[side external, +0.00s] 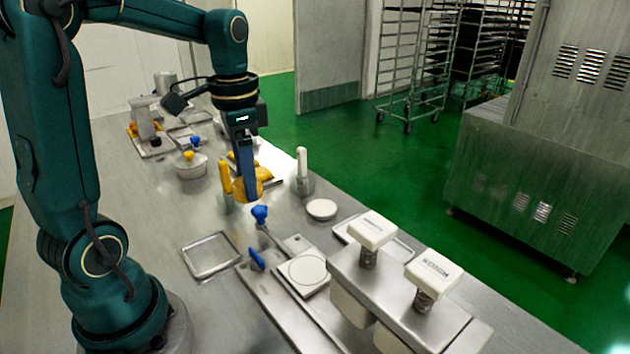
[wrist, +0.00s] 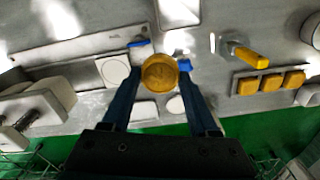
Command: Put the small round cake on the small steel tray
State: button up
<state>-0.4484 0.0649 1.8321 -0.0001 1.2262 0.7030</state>
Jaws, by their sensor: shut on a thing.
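The small round cake (side external: 240,191) is golden and held between the two blue fingers of my gripper (side external: 248,192), above the steel table. In the wrist view the cake (wrist: 159,73) shows as a round disc between the fingertips (wrist: 160,76). The small steel tray (side external: 210,255) is a shallow, empty rectangle on the table, in front of and to the left of my gripper in the side view. The cake is clear of this tray. The gap under the cake is hard to judge.
Blue-handled tools (side external: 260,215) and a scale with a round plate (side external: 307,270) lie to the tray's right. White-topped dispensers (side external: 370,230) stand farther right. Yellow pieces (wrist: 272,82) sit on another tray. A lidded pot (side external: 190,165) stands behind. Bare table lies left of the small tray.

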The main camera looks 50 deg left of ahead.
send_over(211, 254)
notch_tip(211, 254, down, 5)
jog(key=shift+n, duration=0.4)
jog(key=shift+f, duration=4)
jog(key=shift+f, duration=0.1)
jog(key=o, duration=1.3)
jog(key=shift+o, duration=0.2)
